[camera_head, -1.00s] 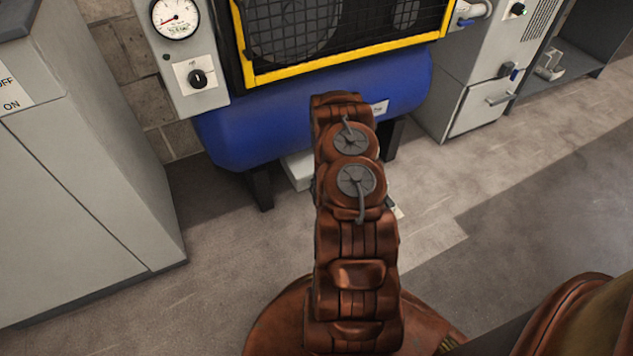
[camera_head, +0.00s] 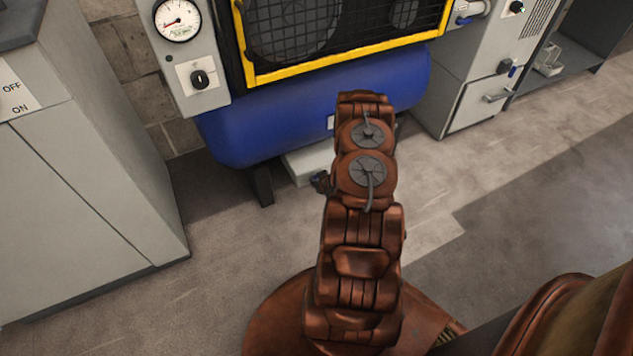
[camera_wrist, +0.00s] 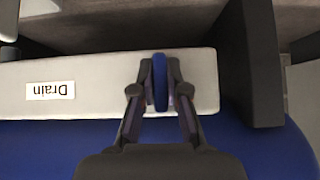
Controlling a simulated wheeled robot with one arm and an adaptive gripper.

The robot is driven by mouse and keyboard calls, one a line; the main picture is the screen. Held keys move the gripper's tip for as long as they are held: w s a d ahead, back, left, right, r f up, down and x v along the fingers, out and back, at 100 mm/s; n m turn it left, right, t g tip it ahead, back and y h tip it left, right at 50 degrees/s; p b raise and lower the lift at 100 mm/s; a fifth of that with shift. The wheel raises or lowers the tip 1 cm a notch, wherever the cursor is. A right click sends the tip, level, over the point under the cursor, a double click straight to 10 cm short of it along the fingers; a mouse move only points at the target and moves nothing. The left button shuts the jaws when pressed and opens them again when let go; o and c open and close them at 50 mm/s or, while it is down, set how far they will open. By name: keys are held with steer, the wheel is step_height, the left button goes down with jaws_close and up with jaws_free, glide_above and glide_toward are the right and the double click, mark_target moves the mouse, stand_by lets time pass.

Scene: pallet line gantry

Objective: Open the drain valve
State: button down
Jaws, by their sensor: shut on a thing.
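In the wrist view, a blue valve handle (camera_wrist: 160,82) stands edge-on between the fingers of my gripper (camera_wrist: 160,92), which is shut on it. A pale grey block (camera_wrist: 95,75) lies behind the handle, with a white "Drain" label (camera_wrist: 50,91) that appears upside down. In the head view, the blue tank (camera_head: 260,125) is above the pale block (camera_head: 307,165), and my arm covers part of both. The handle and my fingers cannot be made out clearly there. The valve body is mostly hidden.
A dark tank leg (camera_wrist: 250,65) stands close to the right of my gripper in the wrist view. A grey cabinet (camera_head: 85,170) is at the left in the head view, and a grey machine (camera_head: 475,70) at the right. Bare floor (camera_head: 220,270) lies between.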

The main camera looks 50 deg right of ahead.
steer(key=c, duration=1.2)
jaws_free()
steer(key=shift+v, duration=5.95)
